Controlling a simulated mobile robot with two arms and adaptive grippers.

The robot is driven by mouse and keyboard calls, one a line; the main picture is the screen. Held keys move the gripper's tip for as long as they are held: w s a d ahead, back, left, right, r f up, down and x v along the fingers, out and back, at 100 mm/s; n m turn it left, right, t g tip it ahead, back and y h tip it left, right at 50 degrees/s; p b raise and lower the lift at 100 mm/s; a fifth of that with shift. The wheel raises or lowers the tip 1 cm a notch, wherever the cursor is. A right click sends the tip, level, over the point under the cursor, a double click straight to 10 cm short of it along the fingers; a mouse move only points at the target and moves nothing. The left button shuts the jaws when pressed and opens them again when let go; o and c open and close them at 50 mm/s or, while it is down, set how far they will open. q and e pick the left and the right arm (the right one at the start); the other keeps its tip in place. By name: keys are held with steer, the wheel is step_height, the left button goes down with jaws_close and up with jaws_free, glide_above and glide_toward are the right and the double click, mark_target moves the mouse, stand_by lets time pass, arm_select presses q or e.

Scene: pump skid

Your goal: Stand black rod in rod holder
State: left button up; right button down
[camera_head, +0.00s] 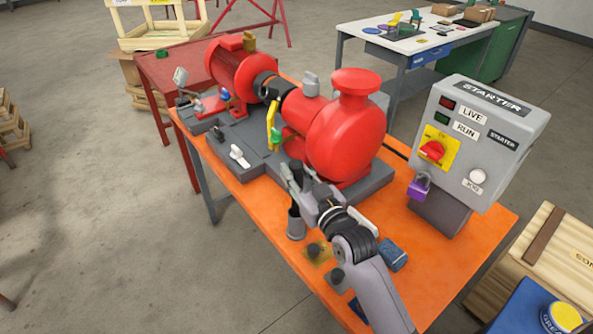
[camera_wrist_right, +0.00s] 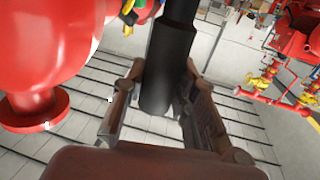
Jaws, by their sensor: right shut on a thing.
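The black rod (camera_head: 295,208) is upright or nearly so above the orange bench, in the grasp of my right gripper (camera_head: 303,184). In the right wrist view the rod (camera_wrist_right: 172,60) runs down between the two fingers of the gripper (camera_wrist_right: 168,105), which is shut on it. The rod holder (camera_head: 296,229), a short grey cup, stands on the bench directly below the rod. The rod's lower end overlaps the holder's mouth in the head view; I cannot tell how deep it is inside. My left gripper is not in view.
The red pump (camera_head: 345,135) on its grey base stands just behind the gripper. The starter box (camera_head: 475,145) with a purple padlock (camera_head: 419,186) is at the right. A blue block (camera_head: 393,255) and small plates with knobs (camera_head: 318,251) lie near my arm.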

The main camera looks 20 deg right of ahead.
stand_by(0.3)
steer(key=c, duration=1.2)
jaws_free()
steer(key=shift+f, duration=0.1)
steer(key=shift+c, duration=0.2)
steer(key=shift+o, duration=0.2)
steer(key=shift+f, duration=0.1)
steer(key=shift+s, duration=0.1)
steer(key=s+d, duration=0.2)
steer(key=s, duration=0.9)
steer(key=shift+s, duration=0.35)
steer(key=shift+d, duration=0.1)
